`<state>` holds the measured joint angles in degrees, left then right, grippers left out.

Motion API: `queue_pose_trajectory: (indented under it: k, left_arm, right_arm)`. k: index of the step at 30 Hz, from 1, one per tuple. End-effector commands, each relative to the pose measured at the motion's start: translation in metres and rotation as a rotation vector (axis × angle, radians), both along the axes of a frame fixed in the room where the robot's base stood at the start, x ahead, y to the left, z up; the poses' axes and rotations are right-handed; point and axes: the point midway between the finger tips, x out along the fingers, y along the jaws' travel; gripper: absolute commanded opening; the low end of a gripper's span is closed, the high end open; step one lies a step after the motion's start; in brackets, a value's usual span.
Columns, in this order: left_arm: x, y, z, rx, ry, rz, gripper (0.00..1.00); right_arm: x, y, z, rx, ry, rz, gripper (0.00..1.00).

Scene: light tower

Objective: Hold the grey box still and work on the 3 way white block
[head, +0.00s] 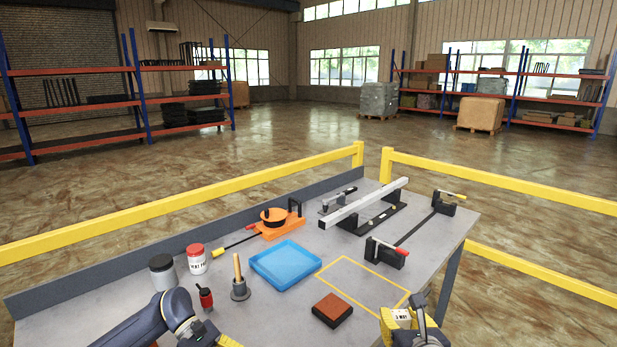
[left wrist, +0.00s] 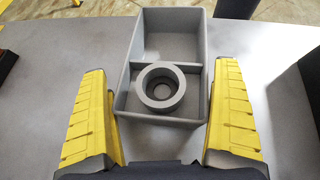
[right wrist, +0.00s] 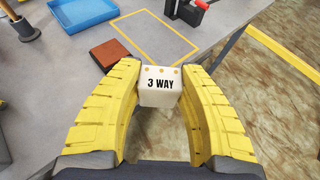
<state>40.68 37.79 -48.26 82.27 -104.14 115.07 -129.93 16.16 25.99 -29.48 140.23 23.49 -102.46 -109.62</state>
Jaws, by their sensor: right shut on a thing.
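The 3 way white block (right wrist: 161,88) is a small white cube lettered "3 WAY" with yellow dots along its top edge. My right gripper (right wrist: 160,92) is shut on it, with the fingers on its two sides, held near the table's right edge. The block also shows at the bottom right of the head view (head: 401,317). The grey box (left wrist: 188,38) is an open two-compartment tray in the left wrist view, with a round grey ring (left wrist: 161,88) in its near compartment. My left gripper (left wrist: 160,120) is open, its fingers on either side of the box's near end.
A red-brown block (head: 332,310) lies beside a yellow taped rectangle (head: 362,285) on the table. A blue tray (head: 286,263), a grey pot with a wooden handle (head: 239,288), jars and clamp fixtures stand farther back. A yellow rail (head: 500,185) runs behind.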

Motion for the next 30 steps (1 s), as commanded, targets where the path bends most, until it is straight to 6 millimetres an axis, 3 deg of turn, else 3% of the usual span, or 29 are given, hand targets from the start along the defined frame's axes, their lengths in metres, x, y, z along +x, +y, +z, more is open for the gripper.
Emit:
queue_pose_trajectory:
  k: [11,30]
  left_arm:
    - [0.004,0.005,0.003,0.001,0.000,0.001,1.00]
    - [0.051,0.075,0.050,0.002,0.000,0.002,1.00]
  right_arm:
    - [0.000,0.000,0.000,0.000,-0.001,0.000,0.04]
    - [0.000,0.000,0.000,0.000,-0.001,0.000,0.04]
